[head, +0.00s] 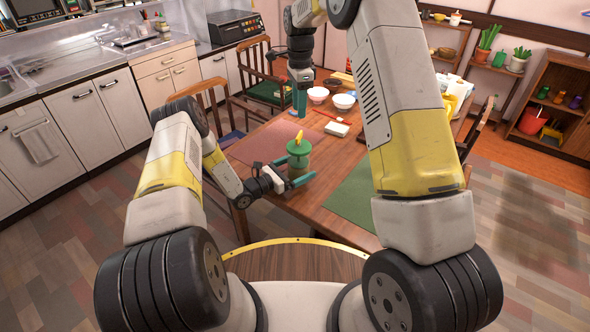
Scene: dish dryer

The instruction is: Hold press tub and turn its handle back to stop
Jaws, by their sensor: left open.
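The press tub (299,148) stands upright near the table's front edge, with a green top and a yellow handle (299,137) that sticks up, slightly tilted. My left gripper (290,174) reaches in low from the left, open. One teal finger shows in front of the tub's lower body and the other at its left rear; I cannot tell whether they touch it. My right gripper (300,104) hangs pointing down beyond the tub, over the table's far left part, well apart from the tub. Its fingers overlap in this view, so its opening is unclear.
My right arm hides the table's right part.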

